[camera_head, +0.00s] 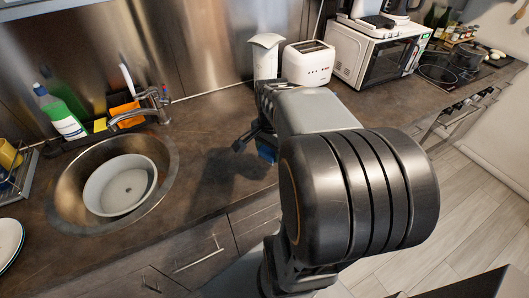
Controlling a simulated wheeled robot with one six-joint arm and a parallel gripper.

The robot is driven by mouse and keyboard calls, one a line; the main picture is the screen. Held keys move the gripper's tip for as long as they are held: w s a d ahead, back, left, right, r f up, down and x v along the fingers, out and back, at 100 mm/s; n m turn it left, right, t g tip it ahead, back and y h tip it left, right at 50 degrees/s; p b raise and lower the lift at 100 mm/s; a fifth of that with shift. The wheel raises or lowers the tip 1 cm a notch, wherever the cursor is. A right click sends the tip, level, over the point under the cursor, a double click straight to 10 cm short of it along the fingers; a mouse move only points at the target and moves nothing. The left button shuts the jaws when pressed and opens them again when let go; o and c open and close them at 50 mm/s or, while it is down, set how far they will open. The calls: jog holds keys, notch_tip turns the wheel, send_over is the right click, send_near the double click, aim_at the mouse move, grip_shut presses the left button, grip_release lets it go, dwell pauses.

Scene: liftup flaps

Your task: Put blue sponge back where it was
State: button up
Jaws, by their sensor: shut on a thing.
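My gripper (254,141) is over the dark countertop, right of the sink, and largely hidden behind my own arm. It is shut on the blue sponge (267,152), of which only a small blue part shows below the fingers. A dark caddy (75,142) stands behind the sink against the metal wall, left of my gripper. It holds a yellow sponge (100,125) and an orange sponge (125,113), with a brush (127,80) upright behind them. Whether the blue sponge touches the counter is hidden.
The round sink (67,199) holds a white bowl (120,187). A toaster (308,63) and microwave (372,55) stand behind my arm. The counter between sink and gripper is clear.

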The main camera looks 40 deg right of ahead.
jog(key=w+d+f, duration=0.1)
jog(key=w+f, duration=0.1)
jog(key=w+d+f, duration=0.1)
jog(key=w+f, duration=0.1)
jog(key=w, duration=0.1)
jog(key=w+d+f, duration=0.1)
jog(key=w+f, duration=0.1)
jog(key=f, duration=0.1)
jog(key=shift+w+d, duration=0.2)
jog(key=shift+w, duration=0.05)
jog(key=shift+w+d+f, duration=0.1)
jog(key=shift+w+f, duration=0.1)
jog(key=shift+f, duration=1.6)
jog(key=shift+f, duration=0.2)
jog(key=o, duration=0.9)
jog(key=shift+r, duration=0.1)
